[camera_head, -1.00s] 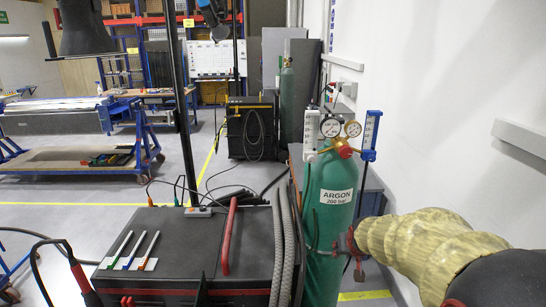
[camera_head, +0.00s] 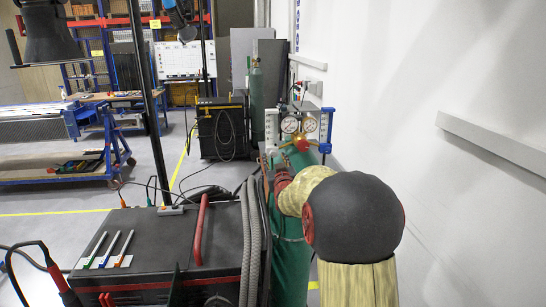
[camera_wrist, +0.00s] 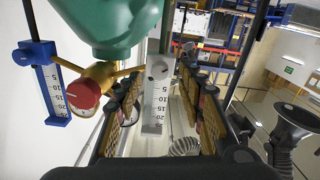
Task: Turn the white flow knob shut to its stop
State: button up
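The white flowmeter (camera_head: 272,126) is at the left of the regulator on the green argon cylinder (camera_head: 293,225). In the wrist view, which is upside down, its white scale tube (camera_wrist: 154,108) and the white knob (camera_wrist: 158,67) at its end show between my fingers. The knob has a small dark mark on its face. My gripper (camera_wrist: 160,82) is open, with one padded finger on each side of the knob and visible gaps. In the head view my gripper (camera_head: 274,166) is just below the white flowmeter, and my arm hides part of the cylinder.
A blue flowmeter (camera_head: 327,128) and the gauges (camera_head: 290,125) are right of the white one. A black welding machine (camera_head: 160,245) with grey hoses stands left; the wall is right.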

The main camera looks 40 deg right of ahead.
aim_at(274, 155)
jog(key=shift+x, duration=1.75)
grip_shut()
